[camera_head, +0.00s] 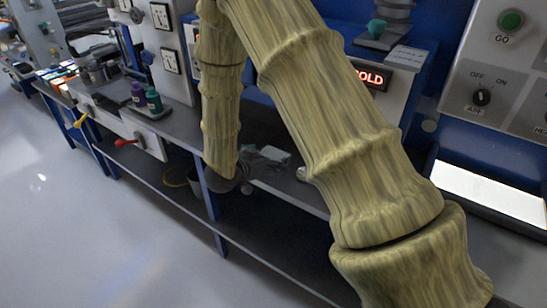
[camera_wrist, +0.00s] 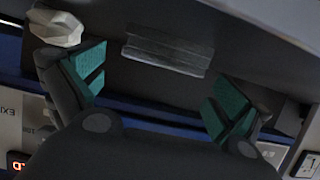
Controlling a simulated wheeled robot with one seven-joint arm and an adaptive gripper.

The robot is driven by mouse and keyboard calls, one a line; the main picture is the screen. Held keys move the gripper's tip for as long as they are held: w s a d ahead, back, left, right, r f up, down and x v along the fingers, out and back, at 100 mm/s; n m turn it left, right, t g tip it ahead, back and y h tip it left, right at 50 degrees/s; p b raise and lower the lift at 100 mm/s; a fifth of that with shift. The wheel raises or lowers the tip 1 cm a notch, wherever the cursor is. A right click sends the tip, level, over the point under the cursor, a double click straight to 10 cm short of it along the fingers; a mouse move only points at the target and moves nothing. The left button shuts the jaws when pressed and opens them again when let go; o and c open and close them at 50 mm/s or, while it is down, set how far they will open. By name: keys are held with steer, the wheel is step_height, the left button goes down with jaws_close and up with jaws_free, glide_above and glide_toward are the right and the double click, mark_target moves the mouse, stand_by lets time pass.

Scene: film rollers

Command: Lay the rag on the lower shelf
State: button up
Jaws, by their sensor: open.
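A grey crumpled cloth that looks like the rag (camera_head: 268,157) shows at the bench front in the head view, beside the end of my arm. A pale crumpled lump (camera_wrist: 55,27) sits at the upper left of the wrist view, by the left finger; I cannot tell if it is the same cloth. My gripper (camera_wrist: 157,85) has its green-padded fingers spread wide, with nothing visible held between them. In the head view my arm's end hangs low by the bench edge and my fingers are unclear. The lower shelf (camera_head: 265,240) runs dark under the bench, partly hidden by my arm.
A blue leg (camera_head: 207,200) stands at the shelf front. Dark buckets (camera_head: 178,176) sit under the bench. Dark bottles (camera_head: 152,98), a red lever (camera_head: 126,142) and a yellow lever (camera_head: 80,121) are to the left. A lit white panel (camera_head: 490,190) is right. Open floor lies left.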

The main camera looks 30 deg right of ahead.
mark_target(274, 154)
steer(key=shift+w+d, duration=0.1)
steer(key=shift+d, duration=0.25)
steer(key=p+x, duration=0.1)
steer(key=x, duration=0.3)
steer(key=shift+w+d+f, duration=0.15)
steer(key=shift+w, duration=0.1)
steer(key=c, duration=0.8)
